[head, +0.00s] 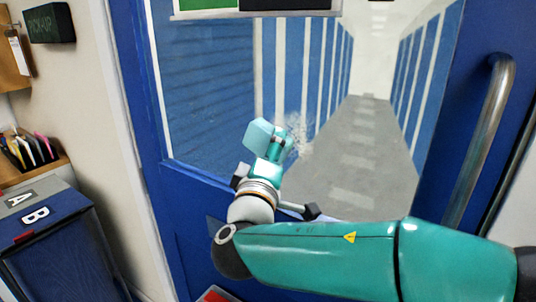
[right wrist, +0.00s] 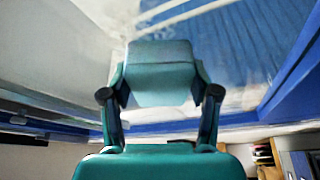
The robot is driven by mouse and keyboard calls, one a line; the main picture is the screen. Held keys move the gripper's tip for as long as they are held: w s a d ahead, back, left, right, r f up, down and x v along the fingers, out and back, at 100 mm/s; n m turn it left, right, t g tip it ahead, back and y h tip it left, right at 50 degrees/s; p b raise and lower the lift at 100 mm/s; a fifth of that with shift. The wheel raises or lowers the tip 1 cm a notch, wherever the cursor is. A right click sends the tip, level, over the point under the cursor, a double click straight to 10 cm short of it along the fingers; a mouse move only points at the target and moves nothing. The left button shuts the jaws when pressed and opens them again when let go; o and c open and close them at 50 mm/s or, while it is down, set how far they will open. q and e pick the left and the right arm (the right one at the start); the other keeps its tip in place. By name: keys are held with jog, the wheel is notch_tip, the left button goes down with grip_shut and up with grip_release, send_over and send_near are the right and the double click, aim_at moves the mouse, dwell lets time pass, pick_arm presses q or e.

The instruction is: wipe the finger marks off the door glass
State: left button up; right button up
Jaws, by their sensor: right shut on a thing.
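The door glass (head: 215,105) fills the upper part of a blue door in the head view, with a striped corridor seen through it. A whitish smudged patch of marks (head: 300,135) shows on the glass just right of my right gripper (head: 268,158). That gripper is shut on a pale teal block-like pad (head: 258,134). In the right wrist view the pad (right wrist: 162,72) sits between the two dark fingers, close to the glass; whether it touches cannot be told. Part of the marks may be hidden behind the pad and gripper. My left gripper is not in view.
A metal door handle (head: 483,140) stands out on the right. A sign frame (head: 255,13) crosses the top of the glass. At left are a blue box marked A and B (head: 65,245), a shelf with coloured files (head: 30,150) and a dark PICK-UP sign (head: 49,22).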

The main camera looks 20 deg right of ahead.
aim_at(295, 145)
jog(key=shift+w+d, duration=0.15)
jog(key=shift+d, duration=0.05)
jog(key=shift+s+d+f+b, duration=0.15)
jog(key=shift+s+d+b, duration=0.25)
jog(key=shift+b, duration=0.45)
jog(key=shift+s+d+b, duration=0.45)
jog(key=shift+s+b, duration=0.15)
jog(key=shift+s, duration=0.05)
jog(key=shift+s+d+b, duration=0.45)
jog(key=shift+s+b, duration=0.1)
jog(key=shift+s, duration=0.05)
